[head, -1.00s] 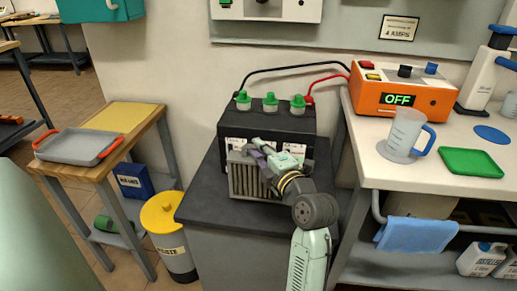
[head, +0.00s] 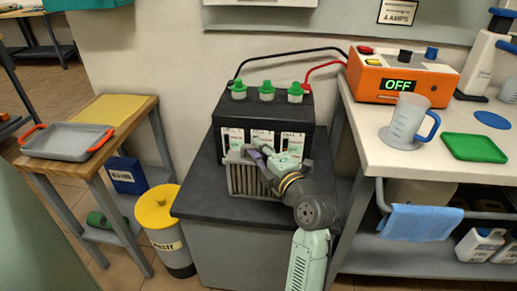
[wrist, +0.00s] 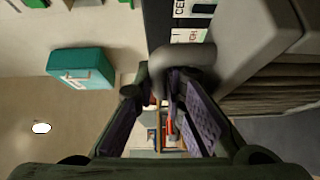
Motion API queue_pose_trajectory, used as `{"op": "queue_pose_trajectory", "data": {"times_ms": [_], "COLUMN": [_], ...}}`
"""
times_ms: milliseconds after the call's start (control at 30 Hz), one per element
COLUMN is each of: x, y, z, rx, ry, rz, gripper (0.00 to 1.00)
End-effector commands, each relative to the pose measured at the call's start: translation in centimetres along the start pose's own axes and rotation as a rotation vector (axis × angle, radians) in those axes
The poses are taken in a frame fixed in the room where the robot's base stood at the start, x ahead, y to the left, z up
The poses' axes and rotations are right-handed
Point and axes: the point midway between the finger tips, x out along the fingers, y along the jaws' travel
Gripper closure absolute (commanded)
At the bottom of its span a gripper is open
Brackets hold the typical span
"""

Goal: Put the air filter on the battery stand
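The air filter (head: 244,181), a grey pleated block, is in front of the black battery on the dark-topped battery stand (head: 204,203). It appears to rest upright on the stand top; its underside contact is hard to make out. My gripper (head: 260,151) is at the filter's upper part, reaching in from the right. In the wrist view, the pleated filter (wrist: 275,92) fills the right side, with a blurred grey bar by the fingertips. My gripper (wrist: 153,89) has its purple pads apart, and background shows between them.
The black battery (head: 265,112) with green caps stands behind the filter, cables running to the orange charger (head: 405,78). A white bench (head: 445,174) is at right. A yellow-lidded waste bin (head: 157,207) and a wooden table (head: 93,170) are at left. The stand's front strip is clear.

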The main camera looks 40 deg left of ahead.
Motion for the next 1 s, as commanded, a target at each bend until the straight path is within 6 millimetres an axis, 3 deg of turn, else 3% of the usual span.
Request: {"op": "queue_pose_trajectory", "data": {"times_ms": [267, 633, 767, 1000], "x": [0.0, 0.0, -2.1, -7.5], "y": [0.0, 0.5, -0.1, 0.0], "z": [0.0, 0.0, 0.2, 0.2], "rx": [0.000, 0.002, 0.001, 0.000], "ry": [0.000, 0.000, -0.006, -0.007], "rz": [-0.001, -0.004, -0.002, -0.001], "gripper": [0.70, 0.70, 0.70, 0.70]}}
